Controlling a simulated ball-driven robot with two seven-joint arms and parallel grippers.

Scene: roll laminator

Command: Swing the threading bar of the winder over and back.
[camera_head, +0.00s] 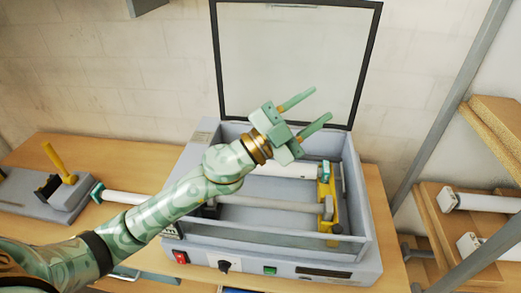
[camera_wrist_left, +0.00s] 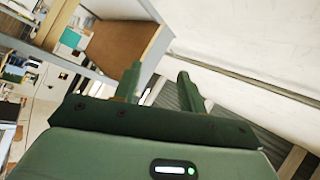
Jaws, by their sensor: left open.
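The grey laminator (camera_head: 350,262) stands on the wooden bench with its framed clear lid (camera_head: 290,65) raised. Inside, a grey bar (camera_head: 270,203) runs across to a yellow bracket (camera_head: 327,205) at the right, and a white roller (camera_head: 290,170) lies behind it. I cannot tell for sure which part is the winder's threading bar. My left gripper (camera_head: 321,103) is open and empty, above the machine and in front of the lid, with its fingers pointing up and right. My left arm hides the left part of the machine. In the left wrist view, the open fingers (camera_wrist_left: 160,85) have nothing between them.
A grey device with a yellow lever (camera_head: 54,158) stands on the bench at left, beside a pale roll (camera_head: 125,197). The front panel has a red switch (camera_head: 181,257), a dark knob (camera_head: 224,266) and a green button (camera_head: 270,270). A rack with rolls (camera_head: 485,202) stands at right.

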